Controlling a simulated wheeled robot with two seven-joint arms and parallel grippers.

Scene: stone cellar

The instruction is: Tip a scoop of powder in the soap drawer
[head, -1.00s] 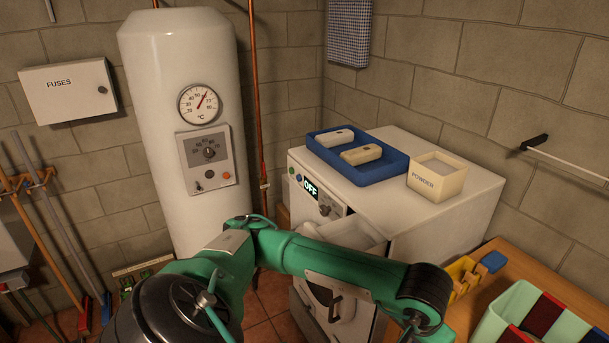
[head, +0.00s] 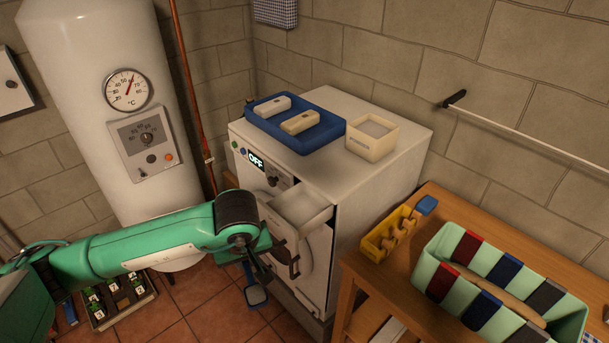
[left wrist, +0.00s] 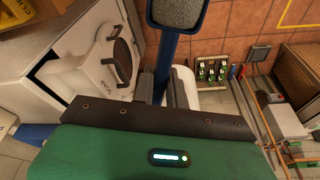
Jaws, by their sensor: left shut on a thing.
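My left gripper (head: 258,268) is shut on a blue scoop (head: 256,295), low in front of the washing machine (head: 375,190). In the left wrist view, the scoop's blue handle (left wrist: 164,70) runs up from the gripper to a bowl with a grey, grainy face (left wrist: 178,10); I cannot tell surely whether that is powder. The soap drawer (head: 300,207) is pulled out of the machine's front, above and right of the gripper. It shows, with a label, in the left wrist view (left wrist: 72,75). A cream powder box (head: 372,146) stands on the machine. My right gripper is out of view.
A blue tray (head: 318,140) with two blocks sits on the machine. A wooden table (head: 400,270) at right holds a yellow rack (head: 385,243) and a green divided bin (head: 450,240).

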